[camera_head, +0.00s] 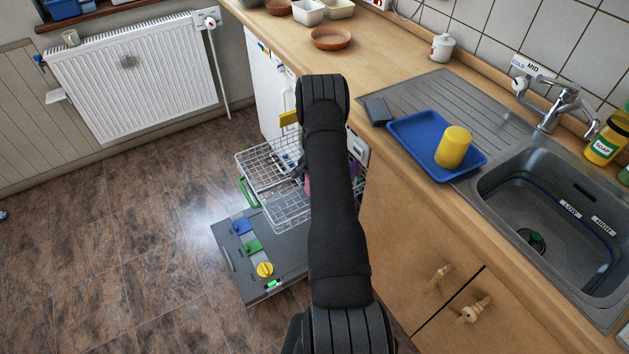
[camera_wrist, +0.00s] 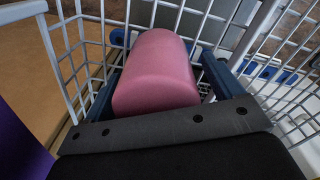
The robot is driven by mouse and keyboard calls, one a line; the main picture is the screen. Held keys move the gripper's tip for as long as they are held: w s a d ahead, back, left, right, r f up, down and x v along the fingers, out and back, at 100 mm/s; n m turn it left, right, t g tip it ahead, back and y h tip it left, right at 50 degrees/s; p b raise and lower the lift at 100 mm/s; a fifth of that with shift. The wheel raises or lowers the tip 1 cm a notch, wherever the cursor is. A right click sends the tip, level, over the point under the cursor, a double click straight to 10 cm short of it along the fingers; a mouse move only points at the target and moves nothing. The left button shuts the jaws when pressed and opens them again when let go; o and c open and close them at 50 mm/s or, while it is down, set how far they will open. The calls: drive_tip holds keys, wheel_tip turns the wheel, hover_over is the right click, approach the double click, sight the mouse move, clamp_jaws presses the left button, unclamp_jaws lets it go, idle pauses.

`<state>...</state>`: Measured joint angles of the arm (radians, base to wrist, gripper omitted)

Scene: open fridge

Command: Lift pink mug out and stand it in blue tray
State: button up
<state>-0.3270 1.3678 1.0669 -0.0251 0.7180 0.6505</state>
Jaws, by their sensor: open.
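The pink mug (camera_wrist: 156,72) lies in a white wire dishwasher rack, its rounded side facing the wrist camera. In the head view only a sliver of pink (camera_head: 307,186) shows beside my arm. My gripper (camera_wrist: 160,66) is open, with one finger on each side of the mug. I cannot tell whether the fingers touch it. No handle is visible.
The rack's wires (camera_head: 262,168) surround the mug closely. The open dishwasher door (camera_head: 232,262) lies low over the floor. The wooden counter edge (camera_head: 420,175) stands between rack and tray. A dark grey block (camera_head: 377,111) sits by the tray's left corner; the sink (camera_head: 545,245) is at right.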

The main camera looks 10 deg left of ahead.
drive_tip(key=shift+f, duration=0.45)
drive_tip(key=c, duration=1.2)
drive_tip(key=shift+r, duration=0.1)
wheel_tip(320, 180, up, 7)
drive_tip(key=shift+r, duration=0.1)
drive_tip(key=s+a, duration=2.2)
drive_tip(key=shift+s+a+f, duration=0.2)
drive_tip(key=shift+s+a, duration=0.15)
